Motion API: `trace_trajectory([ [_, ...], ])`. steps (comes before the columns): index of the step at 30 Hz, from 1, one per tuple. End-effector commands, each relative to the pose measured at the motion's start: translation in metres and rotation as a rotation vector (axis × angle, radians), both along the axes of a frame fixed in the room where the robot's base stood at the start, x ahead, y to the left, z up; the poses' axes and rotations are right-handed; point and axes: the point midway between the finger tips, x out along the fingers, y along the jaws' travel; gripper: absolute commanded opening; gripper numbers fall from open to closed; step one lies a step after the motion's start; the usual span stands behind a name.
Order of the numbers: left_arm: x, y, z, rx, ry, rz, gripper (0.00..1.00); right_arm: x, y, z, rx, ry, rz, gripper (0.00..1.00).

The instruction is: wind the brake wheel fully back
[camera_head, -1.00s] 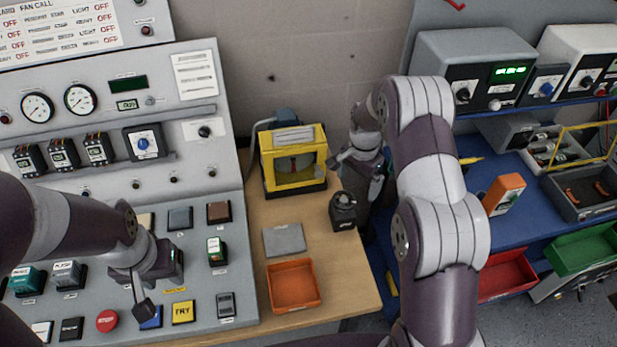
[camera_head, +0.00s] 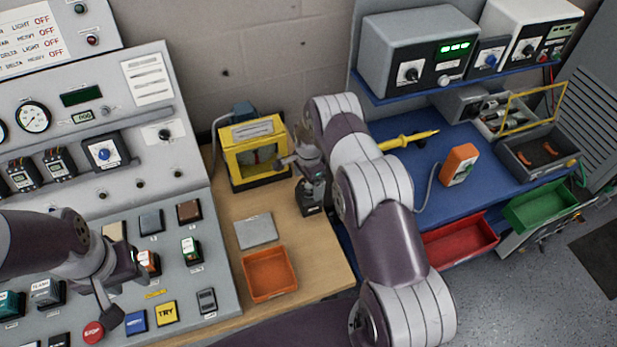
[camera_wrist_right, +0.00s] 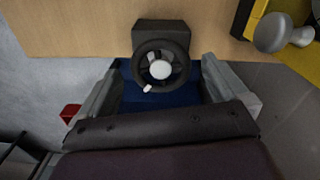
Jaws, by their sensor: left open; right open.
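The brake wheel (camera_wrist_right: 182,72) shows in the right wrist view as a dark spoked wheel with a pale hub and a small white knob at its lower left. It sits on a dark block (camera_wrist_right: 160,33) at the bench edge. In the head view the brake block (camera_head: 311,208) is mostly covered by my right gripper (camera_head: 313,176), which is over it. In the wrist view the right gripper's (camera_wrist_right: 158,75) fingers are spread on either side of the wheel, with gaps; contact is not visible. My left gripper (camera_head: 128,285) is open and empty over the control panel.
A yellow-framed box (camera_head: 253,150) stands close behind the brake. A grey plate (camera_head: 256,231) and an orange tray (camera_head: 270,274) lie to its left. The control panel (camera_head: 190,280) is further left. A blue bench (camera_head: 420,160) with an orange meter (camera_head: 459,165) is to the right.

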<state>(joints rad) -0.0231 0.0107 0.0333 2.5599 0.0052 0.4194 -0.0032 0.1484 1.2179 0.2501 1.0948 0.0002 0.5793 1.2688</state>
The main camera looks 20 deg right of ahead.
Motion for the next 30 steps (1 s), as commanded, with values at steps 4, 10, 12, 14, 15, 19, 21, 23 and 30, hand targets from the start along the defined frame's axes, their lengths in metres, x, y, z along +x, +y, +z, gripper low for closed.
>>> trace_trajectory([
  [4, 0.0, 0.0, 0.0, 0.0, 0.0, 0.0, 0.43, 0.0, 0.0, -0.003, 0.0, 0.0, 0.0, 1.0],
  [10, 0.0, 0.0, 0.0, 0.0, 0.0, 0.0, 0.43, 0.0, 0.0, -0.002, 0.0, 0.0, 0.0, 0.77],
  [12, 0.0, 0.0, 0.0, 0.0, 0.0, 0.0, 0.43, 0.0, 0.0, -0.002, 0.0, 0.0, 0.0, 0.54],
  [14, 0.0, 0.0, 0.0, 0.0, 0.0, 0.0, 0.43, 0.0, 0.0, -0.002, 0.0, -0.001, 0.001, 0.45],
  [15, 0.0, 0.0, 0.0, 0.0, 0.0, 0.0, 0.43, 0.0, 0.0, -0.002, 0.0, -0.001, 0.001, 0.45],
  [19, 0.0, 0.0, -0.001, 0.0, 0.0, 0.0, 0.43, 0.001, 0.0, -0.002, 0.0, -0.001, 0.006, 0.45],
  [21, 0.0, 0.0, -0.003, 0.0, 0.0, 0.0, 0.43, 0.001, 0.0, -0.003, -0.001, -0.002, 0.017, 0.45],
  [23, 0.0, 0.0, -0.006, 0.0, 0.0, 0.0, 0.43, 0.001, 0.0, -0.003, -0.001, -0.003, 0.033, 0.45],
  [30, 0.0, 0.0, -0.027, 0.0, 0.0, 0.0, 0.43, 0.002, 0.0, -0.006, -0.001, -0.004, 0.167, 0.45],
])
